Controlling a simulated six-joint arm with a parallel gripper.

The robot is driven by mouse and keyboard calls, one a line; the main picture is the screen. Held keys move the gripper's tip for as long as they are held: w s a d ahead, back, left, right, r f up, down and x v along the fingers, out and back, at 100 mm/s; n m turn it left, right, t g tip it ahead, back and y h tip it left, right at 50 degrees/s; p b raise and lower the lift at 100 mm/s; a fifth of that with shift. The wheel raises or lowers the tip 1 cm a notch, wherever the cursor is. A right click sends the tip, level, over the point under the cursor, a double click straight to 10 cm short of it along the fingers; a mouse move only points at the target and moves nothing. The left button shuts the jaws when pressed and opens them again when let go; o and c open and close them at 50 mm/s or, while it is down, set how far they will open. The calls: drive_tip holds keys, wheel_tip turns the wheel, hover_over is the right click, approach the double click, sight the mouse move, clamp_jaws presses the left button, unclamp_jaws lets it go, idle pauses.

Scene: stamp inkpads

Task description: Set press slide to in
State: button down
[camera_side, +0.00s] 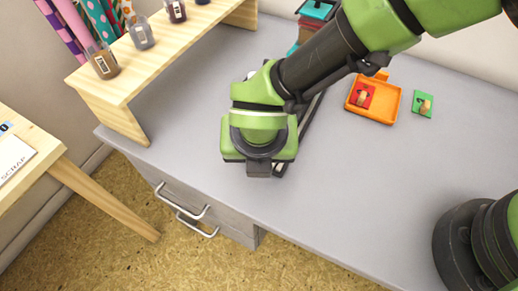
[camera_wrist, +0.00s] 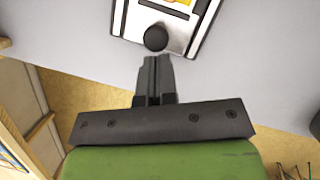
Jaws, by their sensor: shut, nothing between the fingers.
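In the wrist view, the press slide shows as a round dark knob (camera_wrist: 156,38) on a flat black-and-white device (camera_wrist: 190,22) at the top of the picture. My gripper (camera_wrist: 154,62) is shut and empty, with its fingertips just short of the knob; whether they touch it I cannot tell. In the side view, my gripper (camera_side: 258,170) is low over the grey desk near its front edge. My arm hides most of the device there; only a dark strip of its edge (camera_side: 312,112) shows.
An orange tray (camera_side: 385,112) with a red stamp pad (camera_side: 361,95) and a green pad (camera_side: 422,104) lie to the right. A wooden shelf (camera_side: 165,58) with several ink bottles stands at the left. The grey desk (camera_side: 330,200) is clear in front.

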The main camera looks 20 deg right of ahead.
drive_tip(key=w+d, duration=0.6)
drive_tip(key=shift+w+d, duration=0.25)
drive_tip(key=shift+d, duration=0.1)
drive_tip(key=s, duration=0.1)
drive_tip(key=s+a+r, duration=0.1)
drive_tip(key=s, duration=0.2)
drive_tip(key=shift+a+r, duration=0.25)
drive_tip(key=shift+r, duration=0.05)
drive_tip(key=d+v, duration=0.1)
drive_tip(key=v, duration=0.8)
drive_tip(key=d+r+m+y, duration=0.1)
drive_tip(key=d+r+m, duration=0.65)
drive_tip(key=m, duration=0.25)
drive_tip(key=s+d+r+m+t+y, duration=0.1)
drive_tip(key=s+d+r+m, duration=0.3)
drive_tip(key=m, duration=0.9)
drive_tip(key=s+d+r+m+t+y, duration=0.1)
drive_tip(key=s+d+r+m+t, duration=0.2)
drive_tip(key=m, duration=1)
drive_tip(key=s+d+r, duration=0.2)
drive_tip(key=s+d, duration=0.3)
drive_tip(key=d, duration=0.2)
drive_tip(key=shift+s+m, duration=0.15)
drive_tip(key=shift+m, duration=0.15)
